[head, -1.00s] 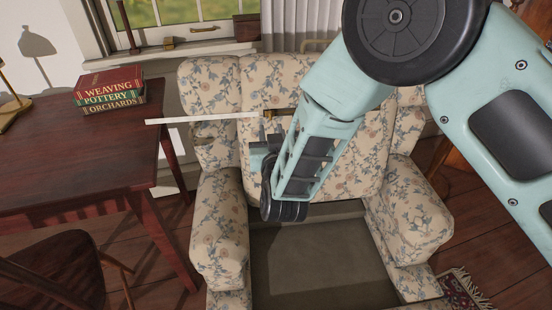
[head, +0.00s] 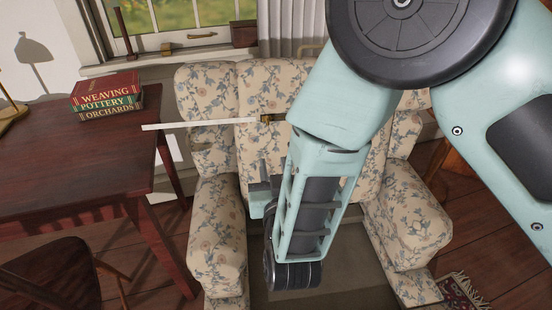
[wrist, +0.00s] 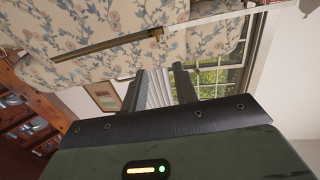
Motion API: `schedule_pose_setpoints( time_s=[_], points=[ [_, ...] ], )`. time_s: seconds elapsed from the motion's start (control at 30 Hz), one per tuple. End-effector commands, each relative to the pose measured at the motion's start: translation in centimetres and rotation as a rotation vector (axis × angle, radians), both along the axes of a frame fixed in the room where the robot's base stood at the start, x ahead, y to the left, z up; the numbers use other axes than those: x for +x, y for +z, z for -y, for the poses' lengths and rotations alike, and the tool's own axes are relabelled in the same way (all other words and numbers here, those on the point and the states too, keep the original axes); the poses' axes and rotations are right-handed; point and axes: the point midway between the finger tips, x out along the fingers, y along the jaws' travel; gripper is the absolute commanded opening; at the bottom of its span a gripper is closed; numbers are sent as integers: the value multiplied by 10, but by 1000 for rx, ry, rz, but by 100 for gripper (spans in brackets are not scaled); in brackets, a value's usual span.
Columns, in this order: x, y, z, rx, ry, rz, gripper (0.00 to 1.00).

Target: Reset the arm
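My arm reaches down over a floral armchair (head: 215,225) in the head view. My gripper (head: 262,188) is partly hidden behind my own wrist there, above the seat and in front of the backrest. In the wrist view my gripper (wrist: 157,80) shows two dark fingers set apart, with nothing between them. A long thin white and brass-coloured bar (head: 195,124) crosses in front of the chair back in the head view. It also shows in the wrist view (wrist: 105,47), beyond the fingers and apart from them.
A dark red wooden table (head: 75,155) stands at the left with a stack of books (head: 108,95) near its far corner. A wooden chair (head: 45,275) is at the lower left. A window (head: 185,25) and a sill are behind the armchair.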

Motion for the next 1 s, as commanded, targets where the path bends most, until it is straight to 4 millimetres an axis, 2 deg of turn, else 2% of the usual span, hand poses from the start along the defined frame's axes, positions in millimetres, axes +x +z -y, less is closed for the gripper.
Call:
schedule_pose_setpoints(
  time_s=[0.27, 0.4, 0.53, 0.67, 0.77, 0.87, 1.0],
  points=[
    [4, 3, -2, 12, 25, -65, 29],
    [6, 9, -7, 30, 98, -241, 29],
    [-5, 17, -10, 21, 198, -441, 29],
    [-29, 25, -3, -24, 295, -629, 29],
    [-54, 32, 9, -83, 361, -764, 29],
    [-82, 38, 30, -160, 413, -895, 29],
    [-124, 46, 69, -295, 453, -1064, 29]
  ],
)
